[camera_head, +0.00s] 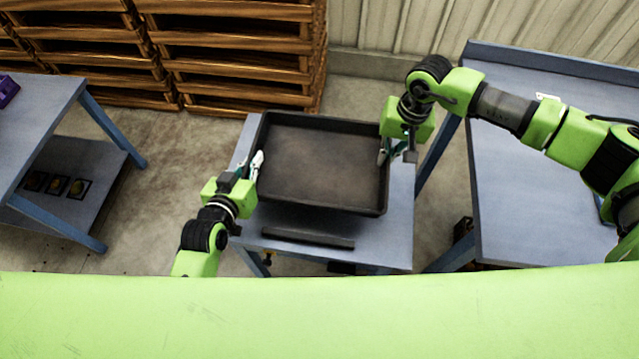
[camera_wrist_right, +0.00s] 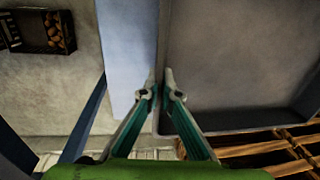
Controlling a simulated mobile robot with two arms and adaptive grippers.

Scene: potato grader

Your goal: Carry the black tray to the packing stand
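The black tray (camera_head: 318,165) is a wide, shallow, empty rectangular tray, level over a small blue-grey stand (camera_head: 395,235). I cannot tell whether it rests on the stand or hangs just above it. My right gripper (camera_head: 384,156) is at its right rim. In the right wrist view, the right fingertips (camera_wrist_right: 159,93) lie close together on either side of the tray wall (camera_wrist_right: 164,50), pinching it. My left gripper (camera_head: 257,164) is at the left rim, pale fingertips against it; its grip there is not clear. Which table is the packing stand is not marked.
A dark bar (camera_head: 308,238) lies along the small stand's front. A blue-grey table (camera_head: 540,180) stands at the right, another (camera_head: 45,105) at the left with a lower shelf. Stacked wooden crates (camera_head: 235,65) stand behind. Bare floor (camera_head: 165,190) lies between left table and stand.

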